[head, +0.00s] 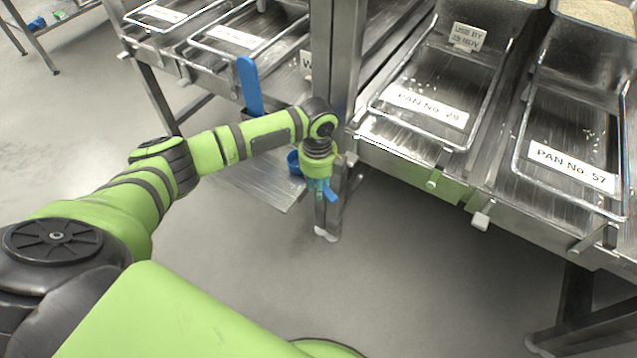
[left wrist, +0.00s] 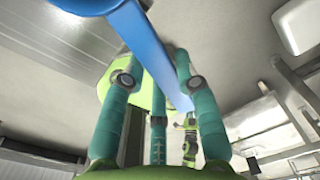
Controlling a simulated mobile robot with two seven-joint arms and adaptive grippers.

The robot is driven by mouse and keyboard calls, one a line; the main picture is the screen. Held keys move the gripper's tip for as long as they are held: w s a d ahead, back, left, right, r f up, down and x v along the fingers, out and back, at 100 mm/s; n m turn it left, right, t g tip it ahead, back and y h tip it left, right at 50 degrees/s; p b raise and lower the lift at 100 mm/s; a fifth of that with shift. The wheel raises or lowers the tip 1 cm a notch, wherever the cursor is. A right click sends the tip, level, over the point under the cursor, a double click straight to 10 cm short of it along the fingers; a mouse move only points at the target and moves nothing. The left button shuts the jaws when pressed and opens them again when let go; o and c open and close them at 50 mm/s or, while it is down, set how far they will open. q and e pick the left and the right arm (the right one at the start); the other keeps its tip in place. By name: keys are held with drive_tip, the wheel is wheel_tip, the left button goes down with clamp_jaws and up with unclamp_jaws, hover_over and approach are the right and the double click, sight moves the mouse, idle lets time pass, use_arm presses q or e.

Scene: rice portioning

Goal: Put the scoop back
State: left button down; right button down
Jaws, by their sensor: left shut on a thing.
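My left gripper (head: 319,184) is shut on a blue scoop, beside a metal post of the rack and above the floor. In the head view the scoop's handle end (head: 331,191) sticks out right of the fingers, and a rounded blue part (head: 294,163) shows to their left. In the left wrist view the scoop (left wrist: 145,45) runs diagonally between the teal fingers of the gripper (left wrist: 158,72). Much of the scoop is hidden by the gripper. A second blue handle (head: 249,86) stands upright behind my arm; its lower end is hidden. My right gripper is not in view.
Metal pans labelled PAN No. 29 (head: 405,118) and PAN No. 57 (head: 530,170) sit on the right rack with scattered grains. A bin of rice (head: 600,14) stands at the top right. More pans line the left rack (head: 190,42). The floor in front is clear.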

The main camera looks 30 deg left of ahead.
use_arm(q)
drive_tip(key=c, duration=0.9)
unclamp_jaws()
drive_tip(key=shift+f, duration=0.15)
drive_tip(key=shift+c, duration=0.2)
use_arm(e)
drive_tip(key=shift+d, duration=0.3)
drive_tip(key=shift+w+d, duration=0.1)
use_arm(q)
drive_tip(key=shift+r, duration=0.6)
wheel_tip(320, 180, up, 11)
drive_tip(key=p, duration=0.1)
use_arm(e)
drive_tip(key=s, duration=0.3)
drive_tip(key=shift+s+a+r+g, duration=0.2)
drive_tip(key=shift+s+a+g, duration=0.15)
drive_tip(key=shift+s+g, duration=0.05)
use_arm(q)
drive_tip(key=shift+a+r, duration=0.1)
